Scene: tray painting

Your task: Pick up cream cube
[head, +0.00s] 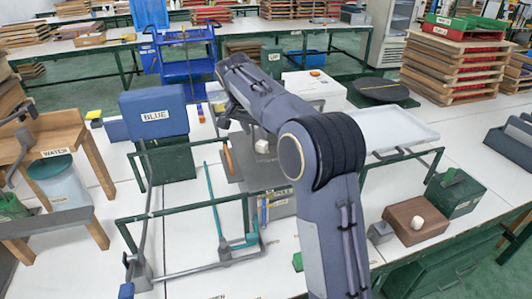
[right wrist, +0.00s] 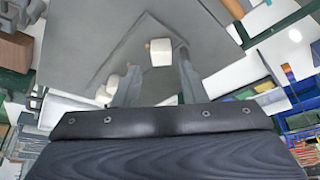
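The small cream cube (head: 262,146) sits on a grey surface (head: 238,172) near the middle of the head view. In the right wrist view the cream cube (right wrist: 160,53) lies ahead, in line with the gap between my fingertips. My right gripper (head: 238,124) is close to the cube, partly hidden by its own arm in the head view. In the right wrist view my right gripper (right wrist: 160,68) has its fingers spread, with free space on both sides of the cube. I cannot tell whether the cube is between the tips or just beyond them. My left gripper is not in view.
Green frames (head: 195,212) stand around the work area. A blue panel marked BLUE (head: 155,112) stands left of the gripper. Wooden trays (head: 455,70) are stacked behind.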

